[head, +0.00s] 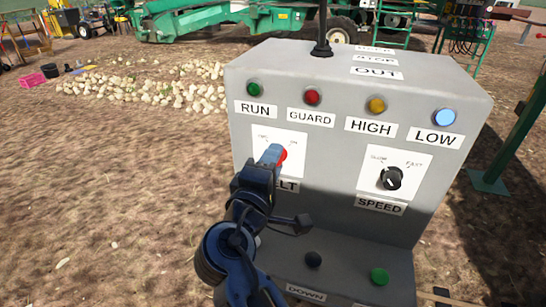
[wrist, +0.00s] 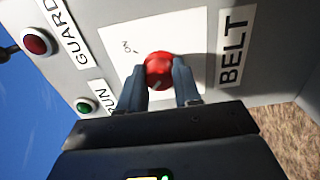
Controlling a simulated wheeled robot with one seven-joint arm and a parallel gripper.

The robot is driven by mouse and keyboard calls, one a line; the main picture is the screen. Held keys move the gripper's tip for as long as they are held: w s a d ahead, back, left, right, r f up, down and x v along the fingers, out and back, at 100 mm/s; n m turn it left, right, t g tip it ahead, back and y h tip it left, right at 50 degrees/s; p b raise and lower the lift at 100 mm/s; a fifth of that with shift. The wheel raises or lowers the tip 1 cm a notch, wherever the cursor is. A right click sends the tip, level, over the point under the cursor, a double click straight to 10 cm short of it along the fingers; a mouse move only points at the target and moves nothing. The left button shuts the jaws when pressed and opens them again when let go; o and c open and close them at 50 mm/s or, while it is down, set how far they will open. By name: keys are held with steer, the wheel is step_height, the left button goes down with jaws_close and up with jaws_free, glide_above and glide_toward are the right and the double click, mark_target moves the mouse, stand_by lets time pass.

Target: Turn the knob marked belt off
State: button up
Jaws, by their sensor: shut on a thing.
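The red belt knob (wrist: 158,68) sits on a white plate above the BELT label (wrist: 236,47) on the grey control box. In the head view only an edge of the knob (head: 283,155) shows, because my gripper covers the rest. My gripper (wrist: 167,82) is shut on the knob, with one blue finger on each side of it. My gripper (head: 273,153) also shows in the head view, pressed up to the plate from the lower left. A pale mark on the knob shows in the wrist view, but its setting is hard to tell.
The black SPEED knob (head: 391,178) is to the right. Green, red, amber and blue-white lamps line the top, with the green RUN lamp (head: 254,89) at left. A black button (head: 313,259) and a green button (head: 379,276) are on the lower ledge. Open ground lies left.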

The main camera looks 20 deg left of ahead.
stand_by(0.5)
steer(key=o, duration=1.1)
steer(key=shift+c, duration=0.2)
steer(key=shift+s, duration=0.15)
steer(key=s+b, duration=0.1)
steer(key=s, duration=0.6)
steer(key=shift+s, duration=0.3)
